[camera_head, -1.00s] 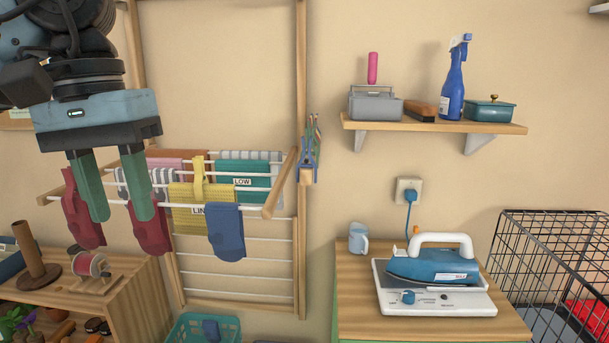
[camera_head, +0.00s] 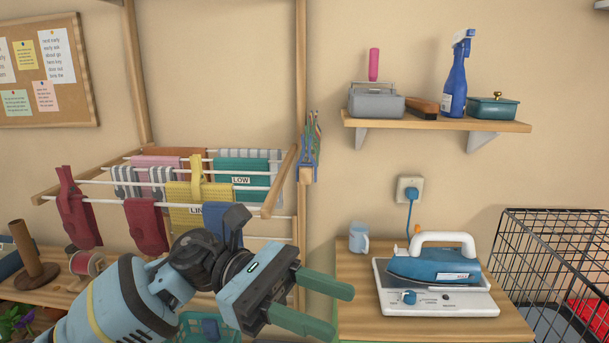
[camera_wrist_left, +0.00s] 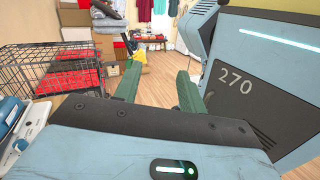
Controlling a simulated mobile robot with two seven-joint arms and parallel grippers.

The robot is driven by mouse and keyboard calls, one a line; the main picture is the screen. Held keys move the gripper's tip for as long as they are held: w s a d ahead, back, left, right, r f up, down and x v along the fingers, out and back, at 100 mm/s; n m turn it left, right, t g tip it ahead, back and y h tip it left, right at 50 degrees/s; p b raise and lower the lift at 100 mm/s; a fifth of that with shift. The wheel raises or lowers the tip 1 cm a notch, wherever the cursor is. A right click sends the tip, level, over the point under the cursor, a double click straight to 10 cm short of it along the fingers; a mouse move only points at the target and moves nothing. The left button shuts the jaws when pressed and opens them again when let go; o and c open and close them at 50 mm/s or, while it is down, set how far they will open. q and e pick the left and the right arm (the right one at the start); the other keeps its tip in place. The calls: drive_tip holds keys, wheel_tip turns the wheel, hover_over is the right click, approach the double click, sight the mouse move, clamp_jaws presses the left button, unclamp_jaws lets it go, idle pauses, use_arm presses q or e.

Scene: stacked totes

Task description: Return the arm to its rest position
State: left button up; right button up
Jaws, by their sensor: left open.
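My left gripper (camera_head: 330,307) is low in the head view, in front of the drying rack and left of the iron. Its two green fingers are apart, with nothing between them, and point right. In the left wrist view the open fingers (camera_wrist_left: 158,90) point out into the room, and a blue-grey body part of mine marked 270 fills the right side. My right gripper is not in view.
The drying rack (camera_head: 278,185) with hung cloths is behind my left arm. An iron (camera_head: 435,265) rests on a white base on the wooden cabinet (camera_head: 355,300). A black wire crate (camera_head: 560,250) stands at right, also in the left wrist view (camera_wrist_left: 50,65). A teal basket (camera_head: 190,325) is partly hidden.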

use_arm(q)
drive_tip(key=w+a+f+m+t+y, duration=0.1)
drive_tip(key=w+a+f+m+t, duration=0.2)
drive_tip(key=f+m+t, duration=0.55)
drive_tip(key=w+a+f+m+t+y, duration=0.1)
drive_tip(key=w+a+f+m+t, duration=0.2)
drive_tip(key=f+m+t, duration=0.55)
drive_tip(key=w+a+f+m+t+y, duration=0.1)
drive_tip(key=w+a+f+m+t, duration=0.3)
drive_tip(key=m+t, duration=0.7)
drive_tip(key=s+a+f+n+g+y, duration=0.1)
drive_tip(key=s+a+f+n+y, duration=0.15)
drive_tip(key=f, duration=0.35)
drive_tip(key=s+a+f+n+g+y, duration=0.2)
drive_tip(key=s+f+n+y, duration=0.15)
drive_tip(key=f, duration=0.35)
drive_tip(key=s+a+f+n+g+y, duration=0.1)
drive_tip(key=s+a+f+n+y, duration=0.1)
drive_tip(key=s+f+n, duration=0.3)
drive_tip(key=s+a+f+n+g+y, duration=0.3)
drive_tip(key=s+a+f+n+g, duration=0.1)
drive_tip(key=s+f, duration=0.7)
drive_tip(key=shift+s+a+f+g, duration=0.3)
drive_tip(key=shift+s+a+g, duration=0.3)
drive_tip(key=shift+s+a, duration=0.35)
